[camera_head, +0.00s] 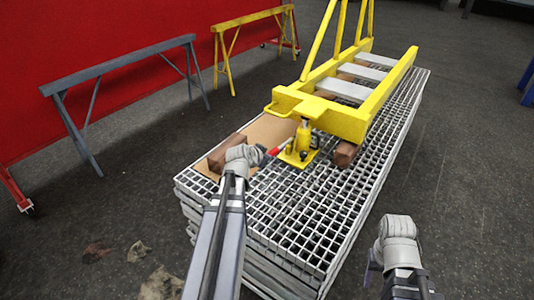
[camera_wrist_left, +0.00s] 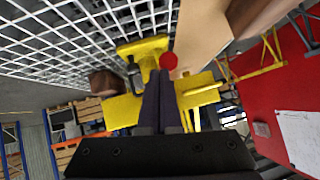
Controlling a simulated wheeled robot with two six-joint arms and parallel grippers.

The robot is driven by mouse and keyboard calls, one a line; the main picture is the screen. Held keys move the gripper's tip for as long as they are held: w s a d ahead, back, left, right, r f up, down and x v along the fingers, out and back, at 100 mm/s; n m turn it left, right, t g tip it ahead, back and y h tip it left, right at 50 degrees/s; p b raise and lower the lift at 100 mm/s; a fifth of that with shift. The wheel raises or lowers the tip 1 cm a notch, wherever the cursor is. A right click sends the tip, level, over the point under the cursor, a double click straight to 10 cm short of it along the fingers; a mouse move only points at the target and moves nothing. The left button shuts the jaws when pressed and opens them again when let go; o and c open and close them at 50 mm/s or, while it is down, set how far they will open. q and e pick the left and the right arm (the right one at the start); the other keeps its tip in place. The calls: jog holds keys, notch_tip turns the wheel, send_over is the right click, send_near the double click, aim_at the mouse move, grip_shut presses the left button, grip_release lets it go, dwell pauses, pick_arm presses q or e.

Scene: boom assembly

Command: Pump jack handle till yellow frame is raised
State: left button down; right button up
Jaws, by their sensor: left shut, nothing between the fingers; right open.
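The yellow frame (camera_head: 345,118) lies over the stacked grating, its front beam above the yellow jack (camera_head: 303,150). The jack stands upright on the grating, and its red handle (camera_head: 280,147) sticks out to the left. My left gripper (camera_head: 265,154) is shut and empty close to the handle's outer end; I cannot tell whether it touches. In the left wrist view, which looks upside down, the shut fingers (camera_wrist_left: 161,100) point at the jack (camera_wrist_left: 145,52), with the red handle end (camera_wrist_left: 169,61) just beyond their tips. My right gripper (camera_head: 372,266) is open, off the grating's right side, far from the jack.
Wooden blocks lie on the grating (camera_head: 285,215), one at the left (camera_head: 227,152) and one under the frame (camera_head: 346,153). A brown board (camera_head: 271,130) lies left of the jack. Grey (camera_head: 120,63) and yellow (camera_head: 250,20) trestles stand by the red wall.

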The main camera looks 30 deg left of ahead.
pick_arm(q)
jog(key=p+v, duration=0.3)
jog(key=v, duration=0.4)
jog(key=shift+s, duration=0.15)
jog(key=w+r+g+p, duration=0.6)
jog(key=w+r+p, duration=0.5)
jog(key=p, duration=0.9)
jog(key=shift+d+r+p, duration=0.4)
jog(key=shift+d+r, duration=0.1)
jog(key=shift+r, duration=0.85)
jog(key=shift+f, duration=0.15)
jog(key=b+x, duration=0.4)
jog(key=s+b+x, duration=0.1)
jog(key=b+x, duration=0.3)
jog(key=s+b+x, duration=0.1)
jog(key=b+x, duration=0.3)
jog(key=shift+a+f, duration=0.3)
jog(key=shift+f, duration=0.05)
jog(key=shift+s+a+f+b, duration=0.2)
jog(key=shift+s+f+b, duration=0.1)
jog(key=shift+f+b, duration=0.15)
